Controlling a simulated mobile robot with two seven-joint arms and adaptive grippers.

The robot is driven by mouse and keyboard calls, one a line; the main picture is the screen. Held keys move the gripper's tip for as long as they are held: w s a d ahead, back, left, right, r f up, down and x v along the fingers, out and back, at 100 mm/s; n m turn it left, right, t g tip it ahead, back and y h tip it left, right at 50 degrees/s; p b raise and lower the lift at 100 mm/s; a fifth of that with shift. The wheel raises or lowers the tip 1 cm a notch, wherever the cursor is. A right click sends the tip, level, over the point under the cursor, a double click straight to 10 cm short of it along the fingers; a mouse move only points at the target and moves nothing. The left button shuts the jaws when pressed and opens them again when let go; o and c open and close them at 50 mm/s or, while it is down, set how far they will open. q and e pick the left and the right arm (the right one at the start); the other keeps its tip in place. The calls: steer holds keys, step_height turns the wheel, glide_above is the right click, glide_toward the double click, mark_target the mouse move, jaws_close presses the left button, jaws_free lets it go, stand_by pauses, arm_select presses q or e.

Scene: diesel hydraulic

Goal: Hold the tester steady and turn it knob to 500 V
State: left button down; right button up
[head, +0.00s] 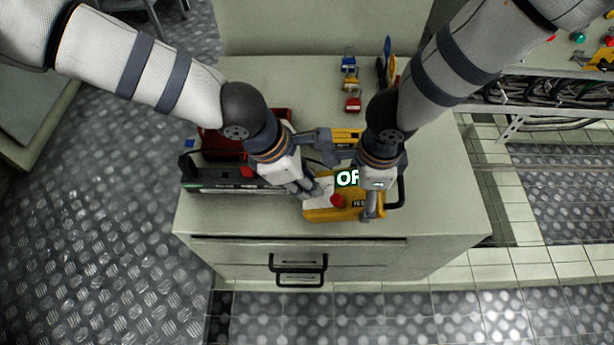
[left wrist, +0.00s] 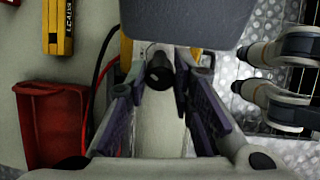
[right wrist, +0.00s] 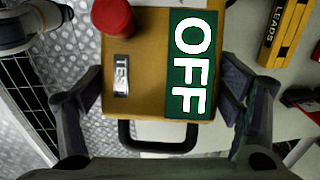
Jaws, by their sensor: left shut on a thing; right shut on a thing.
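The yellow tester (head: 318,214) lies on the cabinet top with a red button (right wrist: 113,16), a TEST label (right wrist: 121,75) and a green display (right wrist: 181,105) reading OFF. My right gripper (head: 371,206) comes down over the tester's right part. In the right wrist view its fingers stand on either side of the tester body. My left gripper (head: 307,189) is at the tester's left part. In the left wrist view a dark round knob (left wrist: 160,72) sits between its fingers, which are closed in on it. The knob is hidden in the head view.
A black handle (right wrist: 168,148) is at the tester's end. A dark case (head: 232,178) and a red box (head: 214,143) are left of it. A yellow LEADS box (right wrist: 286,28) lies behind. Several padlocks (head: 350,78) stand at the back. The cabinet's front edge is close.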

arm_select(q)
steer(key=shift+m, duration=2.2)
arm_select(e)
steer(key=shift+s+a, duration=0.15)
steer(key=shift+a, duration=0.2)
arm_select(q)
steer(key=c, duration=1.4)
jaws_free()
steer(key=shift+o, duration=0.2)
steer(key=shift+a, duration=0.1)
steer(key=v, duration=1.2)
steer(key=shift+s, duration=0.25)
